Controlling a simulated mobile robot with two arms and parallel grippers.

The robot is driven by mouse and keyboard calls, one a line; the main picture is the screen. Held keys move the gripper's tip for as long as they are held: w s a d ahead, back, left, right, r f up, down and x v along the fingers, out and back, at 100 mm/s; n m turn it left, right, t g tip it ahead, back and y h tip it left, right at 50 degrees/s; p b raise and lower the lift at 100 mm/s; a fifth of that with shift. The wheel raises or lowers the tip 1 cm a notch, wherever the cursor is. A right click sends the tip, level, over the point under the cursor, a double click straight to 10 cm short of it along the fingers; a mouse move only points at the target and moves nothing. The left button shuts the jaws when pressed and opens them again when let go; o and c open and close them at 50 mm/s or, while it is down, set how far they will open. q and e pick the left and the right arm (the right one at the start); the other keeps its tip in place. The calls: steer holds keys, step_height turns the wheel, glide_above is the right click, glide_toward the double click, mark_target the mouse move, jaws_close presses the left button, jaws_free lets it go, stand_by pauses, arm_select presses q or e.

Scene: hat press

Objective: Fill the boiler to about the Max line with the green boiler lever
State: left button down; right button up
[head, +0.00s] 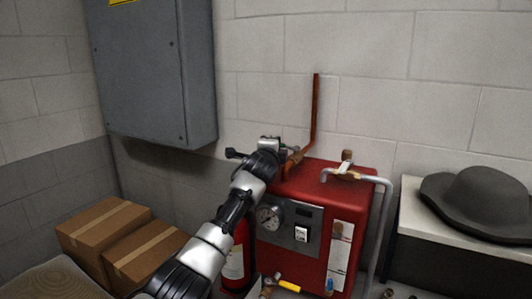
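The red boiler (318,190) stands against the wall in the middle of the head view. Its front has a round gauge (268,217), a white switch (301,234) and a pale level panel (341,256) on the right; the Max line is too small to read. A small bit of green, probably the green boiler lever (284,149), shows by the copper pipe at the boiler's top left corner. My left gripper (270,145) is right at that spot and hides most of it. I cannot tell whether its fingers are closed on the lever. My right gripper is out of view.
A copper pipe (315,110) rises behind the boiler, and a grey pipe (386,215) bends down its right side. Yellow (289,286) and blue (330,285) handles sit low in front. A red extinguisher (236,262), cardboard boxes (103,225), wall cabinet (150,70) and dark hat (482,200) flank it.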

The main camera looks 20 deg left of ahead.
arm_select(q)
steer(key=shift+f, duration=0.15)
steer(key=c, duration=1.2)
jaws_free()
steer(key=shift+s, duration=0.1)
steer(key=shift+s+b, duration=0.3)
steer(key=shift+s, duration=0.25)
steer(key=s+d+b, duration=0.1)
steer(key=s+b, duration=0.2)
steer(key=s, duration=0.6)
steer(key=shift+s, duration=0.25)
